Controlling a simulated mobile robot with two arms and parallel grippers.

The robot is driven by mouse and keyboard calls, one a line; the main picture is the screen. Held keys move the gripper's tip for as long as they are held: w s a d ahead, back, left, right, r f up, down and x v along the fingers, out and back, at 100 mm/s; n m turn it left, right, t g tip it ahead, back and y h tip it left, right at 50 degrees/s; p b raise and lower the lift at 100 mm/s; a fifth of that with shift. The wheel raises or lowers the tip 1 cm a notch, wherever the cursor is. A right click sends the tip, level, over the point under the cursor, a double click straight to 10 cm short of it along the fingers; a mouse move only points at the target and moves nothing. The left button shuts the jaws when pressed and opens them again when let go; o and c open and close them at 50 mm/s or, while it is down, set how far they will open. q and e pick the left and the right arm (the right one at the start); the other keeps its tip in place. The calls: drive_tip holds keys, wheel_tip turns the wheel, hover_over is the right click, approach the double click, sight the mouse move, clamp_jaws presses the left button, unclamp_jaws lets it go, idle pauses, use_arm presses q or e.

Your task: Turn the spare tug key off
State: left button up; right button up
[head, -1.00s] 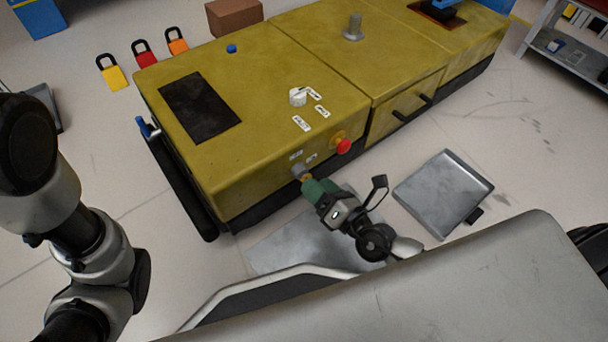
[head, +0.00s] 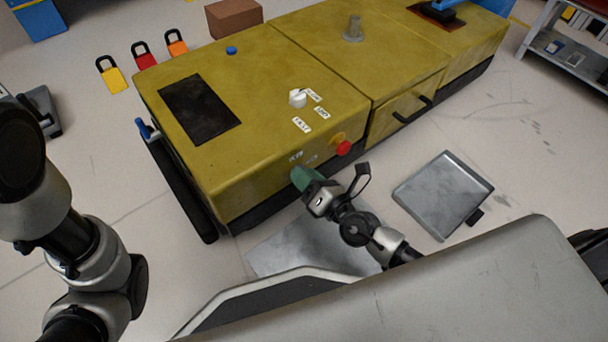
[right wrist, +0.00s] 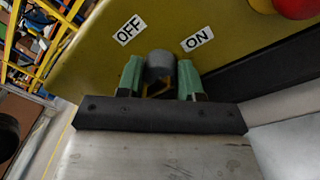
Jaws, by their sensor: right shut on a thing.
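The yellow tug (head: 270,150) stands in front of me. On its near end face is the key switch, a grey round barrel (right wrist: 160,64) between an OFF label (right wrist: 130,31) and an ON label (right wrist: 197,40). My right gripper (head: 300,178) is up against this face, its green fingers covering the switch in the head view. In the right wrist view its fingers (right wrist: 159,72) stand on either side of the key, shut on it. A bit of the yellowish key (right wrist: 156,90) shows between them; its exact angle is hard to tell. My left arm shows, but its gripper does not.
A red emergency button (head: 343,148) sits right of the switch. A white selector knob (head: 297,98) is on the top. Yellow, red and orange padlocks lie on the floor behind. A grey flat panel (head: 443,190) lies on the floor to the right.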

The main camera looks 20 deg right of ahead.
drive_tip(key=shift+a+r+n, duration=0.15)
drive_tip(key=shift+r+n, duration=0.05)
drive_tip(key=shift+n, duration=0.1)
drive_tip(key=shift+r+n+p, duration=0.1)
drive_tip(key=shift+n+p, duration=0.55)
drive_tip(key=shift+n, duration=0.15)
drive_tip(key=n+p, duration=0.1)
drive_tip(key=n, duration=0.2)
drive_tip(key=n+p, duration=0.2)
drive_tip(key=n, duration=0.1)
drive_tip(key=shift+a+r+h, duration=0.15)
drive_tip(key=shift+h, duration=0.15)
drive_tip(key=n+p, duration=0.3)
drive_tip(key=n, duration=0.1)
drive_tip(key=n+p, duration=0.2)
drive_tip(key=n, duration=0.1)
drive_tip(key=shift+n+h, duration=0.3)
drive_tip(key=shift+n, duration=0.1)
drive_tip(key=shift+p, duration=0.3)
drive_tip(key=shift+f+n, duration=0.2)
drive_tip(key=shift+n, duration=0.5)
